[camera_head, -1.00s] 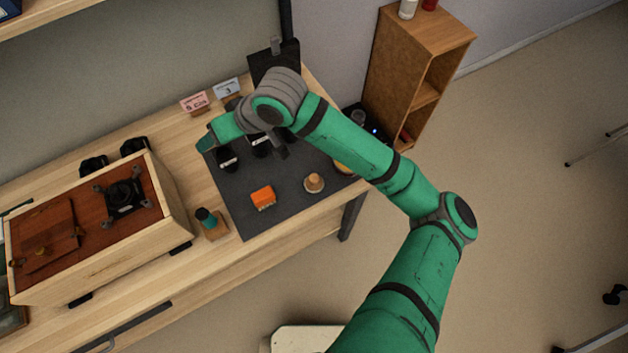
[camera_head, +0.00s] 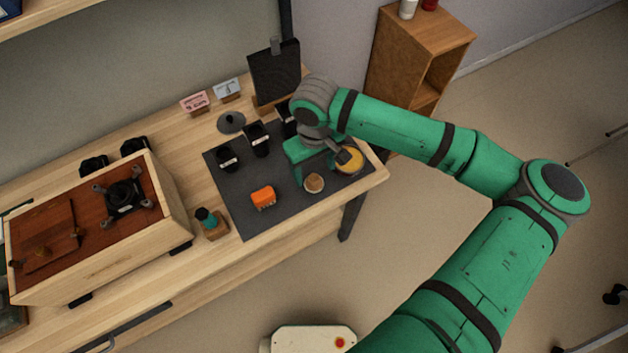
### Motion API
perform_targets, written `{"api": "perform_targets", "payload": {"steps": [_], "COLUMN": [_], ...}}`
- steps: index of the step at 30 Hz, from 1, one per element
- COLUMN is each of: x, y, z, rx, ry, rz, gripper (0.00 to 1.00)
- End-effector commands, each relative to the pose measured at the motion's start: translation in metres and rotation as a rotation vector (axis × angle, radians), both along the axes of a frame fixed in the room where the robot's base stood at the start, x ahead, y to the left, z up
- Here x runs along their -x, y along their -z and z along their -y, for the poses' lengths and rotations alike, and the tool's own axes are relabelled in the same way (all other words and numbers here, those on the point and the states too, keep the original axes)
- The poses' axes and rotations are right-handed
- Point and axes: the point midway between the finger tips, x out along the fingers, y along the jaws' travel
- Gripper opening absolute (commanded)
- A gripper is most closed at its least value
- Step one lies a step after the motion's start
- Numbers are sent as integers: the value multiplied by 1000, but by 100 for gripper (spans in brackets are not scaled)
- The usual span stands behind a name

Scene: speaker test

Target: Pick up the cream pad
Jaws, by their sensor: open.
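A small round cream-tan piece (camera_head: 314,185), the one that best fits the cream pad, sits on the dark grey mat (camera_head: 290,215) near its front right. My gripper (camera_head: 315,173) is open and points down just behind and above it. One green finger reaches down close to the piece's left side. The gripper hides part of the piece's far side, and I cannot tell whether the fingers touch it.
A yellow-topped round item (camera_head: 350,161) is close to the gripper's right. An orange block (camera_head: 263,197) lies to the left on the mat. Several black cups (camera_head: 257,140) stand behind. A wooden box (camera_head: 150,235) fills the table's left. The mat's front left is clear.

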Motion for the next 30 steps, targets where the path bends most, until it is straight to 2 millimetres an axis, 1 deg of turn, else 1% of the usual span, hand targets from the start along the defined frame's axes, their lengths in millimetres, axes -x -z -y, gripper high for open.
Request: {"api": "perform_targets", "payload": {"steps": [1,7,12,16,20,26,27,29,30], "x": [0,0,-2,-2,-3,-3,-2,-2,-2], "y": [5,17,40,55,61,61,61,61,61], "z": [0,0,-1,-1,-2,-2,-2,-2,-2], "rx": [0,0,0,-1,-2,-2,-2,-2,-2], "ry": [0,0,0,0,0,0,0,0,0], "rz": [-1,0,-1,0,1,1,1,1,1], "gripper": [65,65,65,65,65,65,56,41,32]}}
